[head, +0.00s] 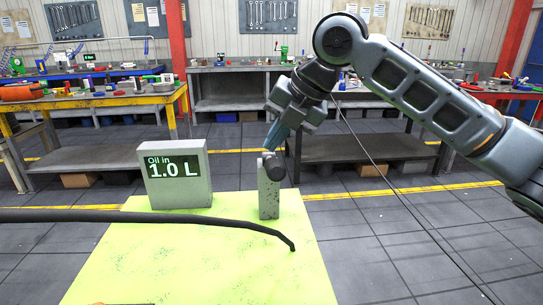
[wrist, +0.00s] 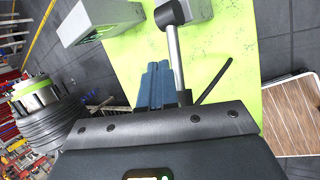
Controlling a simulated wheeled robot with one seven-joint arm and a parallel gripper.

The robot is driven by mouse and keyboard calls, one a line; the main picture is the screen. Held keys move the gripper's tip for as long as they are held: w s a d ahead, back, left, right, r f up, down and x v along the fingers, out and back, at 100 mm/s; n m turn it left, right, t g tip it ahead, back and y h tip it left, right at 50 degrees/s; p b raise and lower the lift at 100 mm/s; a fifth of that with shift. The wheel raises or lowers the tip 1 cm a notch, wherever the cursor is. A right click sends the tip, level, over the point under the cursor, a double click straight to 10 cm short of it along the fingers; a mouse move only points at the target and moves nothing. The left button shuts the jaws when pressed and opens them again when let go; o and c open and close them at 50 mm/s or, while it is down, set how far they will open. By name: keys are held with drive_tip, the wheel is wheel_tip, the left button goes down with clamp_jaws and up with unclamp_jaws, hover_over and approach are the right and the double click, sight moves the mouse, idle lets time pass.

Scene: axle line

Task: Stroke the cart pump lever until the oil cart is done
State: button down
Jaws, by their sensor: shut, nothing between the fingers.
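The cart's lime-green top (head: 205,270) carries a grey display box (head: 175,172) reading "Oil in 1.0 L". A short grey post (head: 268,195) stands right of it with a dark round hub (head: 273,166) at its top. In the wrist view a silver lever rod (wrist: 176,60) runs from the black hub (wrist: 168,14) toward my palm; its far end is hidden there. My gripper (head: 270,146) has blue fingers, shut and empty, just above the hub. In the wrist view the fingers (wrist: 155,70) lie left of the rod, very close; I cannot tell whether they touch.
A black hose (head: 150,217) crosses the cart top in front of the post. Workbenches with tools (head: 240,68) line the back, and a yellow-framed table (head: 90,102) stands at left. The tiled floor (head: 420,225) right of the cart is largely clear.

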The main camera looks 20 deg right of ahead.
sight(276, 160)
drive_tip(key=shift+s+a+f+b, duration=0.1)
drive_tip(key=shift+s+f+b, duration=0.15)
drive_tip(key=shift+f+b, duration=0.35)
drive_tip(key=shift+s+a+f+b, duration=0.1)
drive_tip(key=shift+s+f+b, duration=0.15)
drive_tip(key=shift+f, duration=0.55)
drive_tip(key=shift+s+a+f+b, duration=0.1)
drive_tip(key=shift+s+f+b, duration=0.1)
drive_tip(key=shift+f+b, duration=0.4)
idle(2.1)
drive_tip(key=shift+d, duration=0.1)
drive_tip(key=shift+w+d+r+p, duration=0.1)
drive_tip(key=shift+w+r+p, duration=0.2)
drive_tip(key=shift+r+p, duration=0.45)
drive_tip(key=shift+w+d+r+p, duration=0.1)
drive_tip(key=shift+w+r+p, duration=0.15)
drive_tip(key=shift+r+p, duration=0.5)
drive_tip(key=shift+w+d+r+p, duration=0.1)
drive_tip(key=shift+w+r+p, duration=0.3)
drive_tip(key=shift+r, duration=0.55)
drive_tip(key=shift+s, duration=0.1)
drive_tip(key=shift+w+d+r+p, duration=0.1)
drive_tip(key=shift+w+r+p, duration=0.15)
drive_tip(key=shift+r+p, duration=0.45)
drive_tip(key=shift+w+d+r+p, duration=0.1)
drive_tip(key=shift+w+r+p, duration=0.3)
drive_tip(key=shift+r, duration=0.45)
drive_tip(key=shift+w+r+p, duration=0.15)
drive_tip(key=shift+r+p, duration=0.55)
drive_tip(key=shift+r, duration=0.1)
